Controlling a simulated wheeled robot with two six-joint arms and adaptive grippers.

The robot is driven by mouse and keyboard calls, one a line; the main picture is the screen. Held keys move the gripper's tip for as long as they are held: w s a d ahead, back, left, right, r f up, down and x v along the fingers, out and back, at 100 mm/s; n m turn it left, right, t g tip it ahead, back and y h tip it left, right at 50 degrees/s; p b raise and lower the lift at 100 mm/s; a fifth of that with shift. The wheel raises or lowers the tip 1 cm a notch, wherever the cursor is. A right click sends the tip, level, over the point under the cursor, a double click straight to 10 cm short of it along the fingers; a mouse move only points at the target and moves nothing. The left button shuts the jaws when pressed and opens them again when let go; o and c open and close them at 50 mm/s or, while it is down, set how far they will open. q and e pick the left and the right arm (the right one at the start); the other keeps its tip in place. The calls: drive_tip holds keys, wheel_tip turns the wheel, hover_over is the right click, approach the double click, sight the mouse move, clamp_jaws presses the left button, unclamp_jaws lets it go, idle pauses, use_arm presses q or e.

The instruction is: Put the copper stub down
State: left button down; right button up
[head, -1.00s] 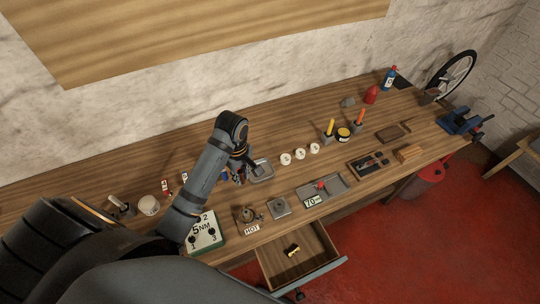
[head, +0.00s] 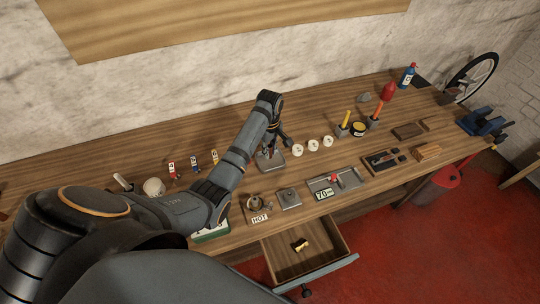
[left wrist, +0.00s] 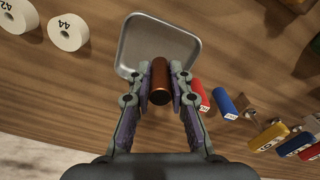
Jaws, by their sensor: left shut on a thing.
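The copper stub (left wrist: 160,82) is a short reddish-brown cylinder in the left wrist view. My left gripper (left wrist: 161,90) is shut on it, one finger on each side. Beyond the stub is a shallow grey metal tray (left wrist: 137,47), and the stub's far end overlaps the tray in this view. In the head view my left gripper (head: 270,150) is over the tray (head: 278,162) and hides part of it. The stub is hard to make out there. I cannot tell whether it touches the tray. My right gripper is not in view.
White numbered discs (head: 313,144) stand right of the tray. Red and blue labelled pieces (left wrist: 222,103) lie near the gripper. A HOT-labelled fixture (head: 257,208) and a grey block (head: 289,198) are in front. The drawer (head: 318,262) is open.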

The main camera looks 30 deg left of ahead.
sight(271, 155)
use_arm(q)
drive_tip(key=f, duration=0.3)
drive_tip(key=shift+w+f, duration=0.15)
drive_tip(key=shift+w, duration=0.2)
drive_tip(key=shift+f, duration=0.2)
drive_tip(key=shift+s, duration=0.1)
drive_tip(key=c, duration=1.2)
unclamp_jaws()
drive_tip(key=shift+f, duration=0.1)
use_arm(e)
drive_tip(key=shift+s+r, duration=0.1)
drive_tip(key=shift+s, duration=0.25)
